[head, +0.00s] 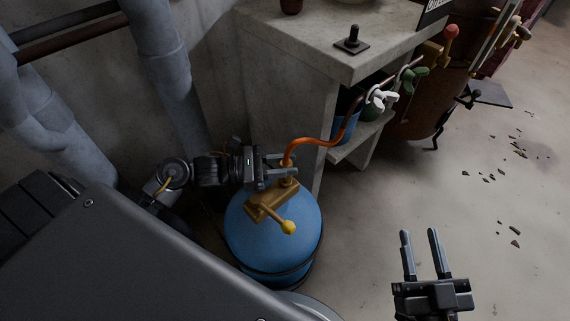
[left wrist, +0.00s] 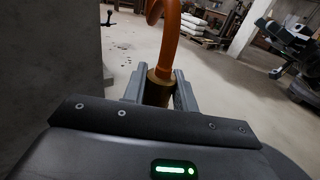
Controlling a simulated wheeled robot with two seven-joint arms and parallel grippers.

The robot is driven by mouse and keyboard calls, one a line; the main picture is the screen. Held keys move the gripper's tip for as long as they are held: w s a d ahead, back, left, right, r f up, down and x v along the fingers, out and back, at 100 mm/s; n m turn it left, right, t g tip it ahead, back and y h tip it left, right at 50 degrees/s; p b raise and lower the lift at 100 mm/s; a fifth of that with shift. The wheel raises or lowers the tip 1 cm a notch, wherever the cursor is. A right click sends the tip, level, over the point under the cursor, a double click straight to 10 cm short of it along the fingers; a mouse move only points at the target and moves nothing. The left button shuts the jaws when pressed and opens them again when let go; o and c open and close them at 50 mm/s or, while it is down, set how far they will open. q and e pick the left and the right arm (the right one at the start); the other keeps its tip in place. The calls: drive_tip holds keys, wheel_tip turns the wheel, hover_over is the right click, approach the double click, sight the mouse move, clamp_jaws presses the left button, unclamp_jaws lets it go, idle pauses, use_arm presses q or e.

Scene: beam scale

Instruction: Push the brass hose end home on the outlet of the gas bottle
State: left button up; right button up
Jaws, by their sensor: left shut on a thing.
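My left gripper (head: 287,166) comes in from the left above the valve. It is shut on the brass hose end, which shows between its fingers in the left wrist view (left wrist: 157,88). The orange hose (head: 318,141) rises from the hose end and curves right. The hose end is over the outlet; whether it is fully seated I cannot tell. My right gripper (head: 423,256) is open and empty over the floor at lower right.
A concrete counter (head: 330,45) with a shelf stands behind the bottle. Grey pipes stand at left. The floor on the right is mostly clear, with scattered debris.

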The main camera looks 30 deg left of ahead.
use_arm(q)
drive_tip(key=shift+f+b, duration=1.25)
drive_tip(key=shift+b, duration=0.1)
drive_tip(key=o, duration=1.1)
